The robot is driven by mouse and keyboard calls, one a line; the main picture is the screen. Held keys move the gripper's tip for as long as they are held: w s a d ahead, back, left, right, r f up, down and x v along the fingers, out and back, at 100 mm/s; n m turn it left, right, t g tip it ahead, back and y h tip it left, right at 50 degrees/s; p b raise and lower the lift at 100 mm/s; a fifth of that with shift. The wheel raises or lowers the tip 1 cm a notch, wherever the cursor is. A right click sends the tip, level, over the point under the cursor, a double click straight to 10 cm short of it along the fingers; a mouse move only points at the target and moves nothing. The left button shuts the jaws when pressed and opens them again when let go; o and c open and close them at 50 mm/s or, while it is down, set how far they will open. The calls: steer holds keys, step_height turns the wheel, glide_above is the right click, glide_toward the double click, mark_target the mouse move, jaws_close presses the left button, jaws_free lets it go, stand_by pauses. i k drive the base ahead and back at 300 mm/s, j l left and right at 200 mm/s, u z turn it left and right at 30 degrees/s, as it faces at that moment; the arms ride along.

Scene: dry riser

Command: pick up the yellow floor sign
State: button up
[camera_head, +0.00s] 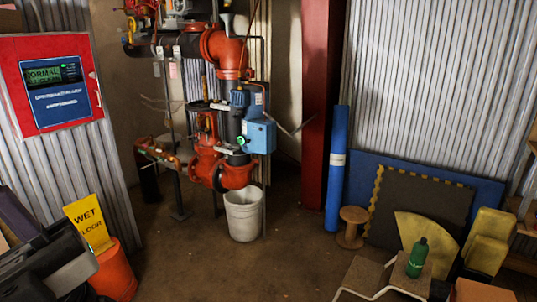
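The yellow floor sign (88,222) is at the lower left, with black lettering reading WET and FLOOR. It leans, its top tilted to the left. An orange bucket-like container (116,272) is directly below and beside it. The sign's lower end is hidden, and I cannot tell whether it stands in the container or behind it. Dark grey and black equipment (48,262) covers the area to the left of the sign. I cannot make out any gripper fingers in the view, and nothing is seen holding the sign.
A white bucket (243,216) stands beneath red pipes and valves (207,160). A wooden spool (351,227), a blue roll (335,175) and leaning boards (430,212) are right. A green bottle (417,258) stands on a stool (386,278). The middle floor is clear.

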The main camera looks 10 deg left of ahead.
mark_target(86, 214)
steer(key=i+u, duration=0.4)
steer(key=i, duration=0.15)
steer(key=i+u, duration=0.35)
steer(key=i, duration=0.15)
steer(key=i+u, duration=0.35)
steer(key=i, duration=0.25)
steer(key=i+l+u, duration=0.1)
steer(key=i+u, duration=0.2)
steer(key=i, duration=0.25)
steer(key=i+u, duration=0.4)
steer(key=i, duration=0.45)
steer(key=l, duration=0.1)
